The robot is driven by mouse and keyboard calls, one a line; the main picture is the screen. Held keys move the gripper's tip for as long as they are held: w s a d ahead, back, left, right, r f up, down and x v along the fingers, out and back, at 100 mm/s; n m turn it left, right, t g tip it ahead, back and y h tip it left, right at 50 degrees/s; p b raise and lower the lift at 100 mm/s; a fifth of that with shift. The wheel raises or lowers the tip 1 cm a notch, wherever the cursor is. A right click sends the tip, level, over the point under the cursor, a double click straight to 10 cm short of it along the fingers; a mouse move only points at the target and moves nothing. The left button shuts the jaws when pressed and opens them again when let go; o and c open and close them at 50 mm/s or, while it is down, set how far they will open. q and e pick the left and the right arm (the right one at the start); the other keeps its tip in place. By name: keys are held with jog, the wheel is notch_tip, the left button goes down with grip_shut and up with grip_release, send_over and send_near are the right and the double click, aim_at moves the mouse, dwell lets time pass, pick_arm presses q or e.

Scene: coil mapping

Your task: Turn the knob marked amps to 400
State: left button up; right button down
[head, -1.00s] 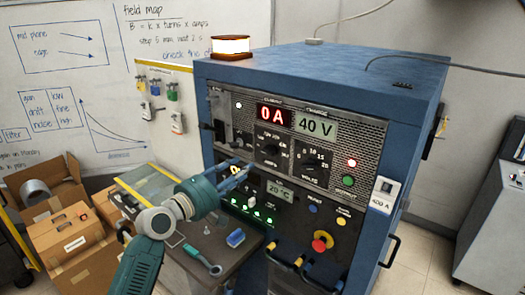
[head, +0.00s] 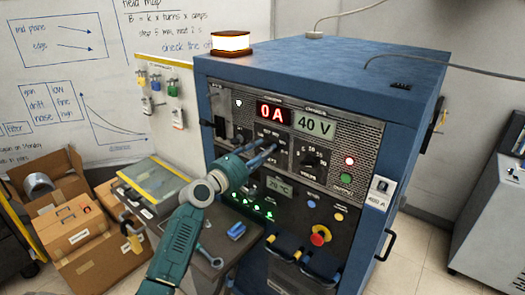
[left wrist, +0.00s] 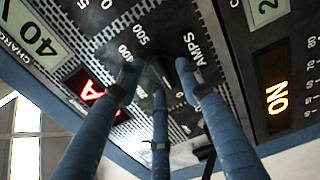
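The amps knob (left wrist: 162,72) is dark and round, on the cabinet's front panel. In the left wrist view the word AMPS and the marks 400, 500 and 0 show around it. My left gripper (left wrist: 160,80) has its blue fingers spread around the knob, with gaps between them; firm contact cannot be seen. In the head view the left gripper (head: 268,147) is at the panel and covers most of this knob, so its pointer cannot be read. The red display (head: 276,113) reads 0 A. My right gripper is not in view.
The volts knob (head: 313,160) sits just right of the gripper. A green display (head: 315,125) reads 40 V. Below are lit green switches (head: 262,207) and a red stop button (head: 320,235) on yellow. A small table (head: 215,262) with tools stands at the front left.

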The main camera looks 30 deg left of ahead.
pick_arm(q)
grip_shut()
jog(key=shift+d+f+m+b, duration=0.15)
jog(key=shift+m+b, duration=1.2)
jog(key=shift+m, duration=3.45)
jog(key=shift+a+f+m+b, duration=0.15)
jog(key=shift+m+b, duration=1.2)
jog(key=shift+m, duration=3.45)
jog(key=shift+d+f+m+b, duration=0.2)
jog(key=shift+m+b, duration=1.15)
jog(key=shift+m, duration=3.45)
